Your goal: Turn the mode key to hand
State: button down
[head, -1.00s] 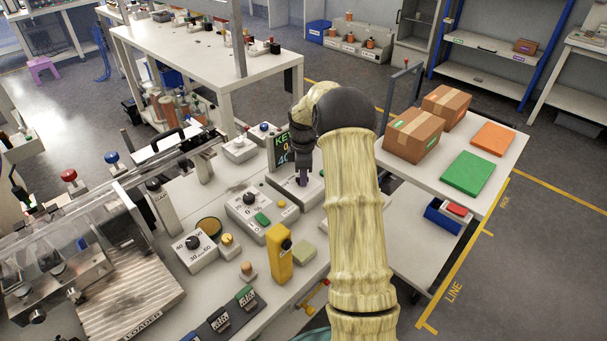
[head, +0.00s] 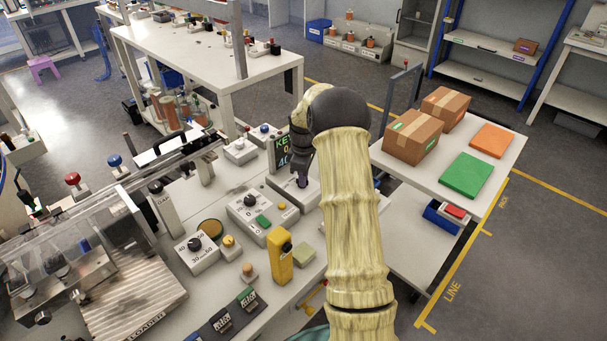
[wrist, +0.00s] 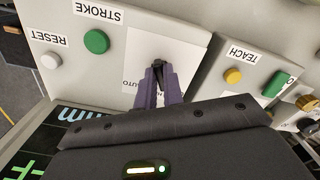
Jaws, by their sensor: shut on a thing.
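The mode key (wrist: 158,70) is a small dark key on a white plate of a grey control box in the wrist view. My gripper (wrist: 159,82), with purple fingers, is shut on the key from both sides. An AUTO label (wrist: 133,85) lies left of the fingers; the label on the other side is mostly hidden by my finger. In the head view my gripper (head: 303,182) points down onto the box (head: 288,198), and the key is hidden there.
The key box also carries a green STROKE button (wrist: 96,41) and a white RESET button (wrist: 49,61). A neighbouring box has a yellow TEACH button (wrist: 233,76). A yellow pendant (head: 279,255) and a dial box (head: 249,210) stand nearby. Cartons (head: 411,138) sit on the right-hand table.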

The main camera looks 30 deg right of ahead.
jog(key=m+p, duration=0.2)
jog(key=m, duration=0.3)
jog(key=shift+m, duration=0.3)
dwell(0.4)
jog(key=c, duration=1.5)
grip_release()
notch_tip(320, 180, up, 18)
jog(key=shift+a+f+b, duration=0.1)
jog(key=shift+f+b, duration=0.15)
jog(key=shift+b, duration=0.05)
